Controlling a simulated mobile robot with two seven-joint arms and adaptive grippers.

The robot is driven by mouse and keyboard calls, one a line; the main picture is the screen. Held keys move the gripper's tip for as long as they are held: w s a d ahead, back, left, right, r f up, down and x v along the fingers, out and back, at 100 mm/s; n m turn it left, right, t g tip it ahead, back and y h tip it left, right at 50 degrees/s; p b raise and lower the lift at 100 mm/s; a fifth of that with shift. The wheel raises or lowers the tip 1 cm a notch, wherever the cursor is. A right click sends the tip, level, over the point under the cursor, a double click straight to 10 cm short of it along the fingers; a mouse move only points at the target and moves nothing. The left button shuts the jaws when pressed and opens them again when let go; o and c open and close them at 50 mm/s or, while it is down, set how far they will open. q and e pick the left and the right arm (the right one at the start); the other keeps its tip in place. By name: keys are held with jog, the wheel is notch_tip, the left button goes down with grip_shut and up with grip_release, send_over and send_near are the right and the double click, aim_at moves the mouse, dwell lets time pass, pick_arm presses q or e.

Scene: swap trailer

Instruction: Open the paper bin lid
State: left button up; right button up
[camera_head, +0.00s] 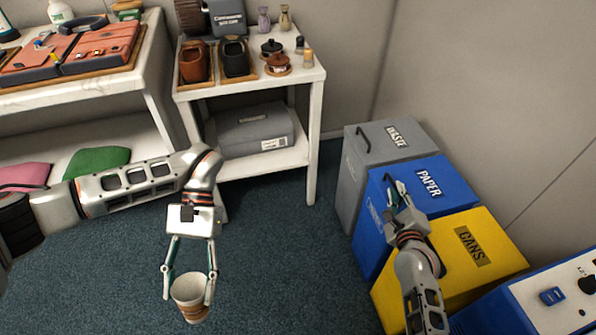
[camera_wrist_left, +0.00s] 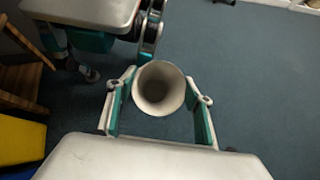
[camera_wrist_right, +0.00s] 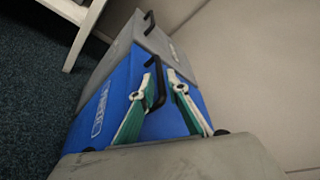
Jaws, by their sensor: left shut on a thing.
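The blue paper bin (camera_head: 374,220) has a closed lid (camera_head: 450,183) labelled PAPER. A black handle (camera_wrist_right: 158,88) stands up on that lid in the right wrist view. My right gripper (camera_head: 396,188) is over the lid, its fingers (camera_wrist_right: 160,95) open on either side of the handle, with a gap showing between them. Whether a finger touches the handle I cannot tell. My left gripper (camera_head: 190,281) is shut on a paper cup (camera_head: 190,296), held upright above the floor. The cup (camera_wrist_left: 158,88) looks empty from above in the left wrist view.
A grey waste bin (camera_head: 362,150) stands behind the blue bin, and a yellow cans bin (camera_head: 475,272) in front. A wall (camera_head: 500,90) runs close along their right side. A white shelf table (camera_head: 313,150) stands at the back. The floor (camera_head: 275,260) left of the bins is clear.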

pick_arm(q)
jog(key=shift+s+f, duration=0.25)
jog(key=shift+f, duration=0.4)
pick_arm(e)
jog(key=shift+w+f, duration=0.3)
jog(key=shift+w, duration=0.4)
jog(key=shift+w+r, duration=0.15)
jog(key=shift+w, duration=0.15)
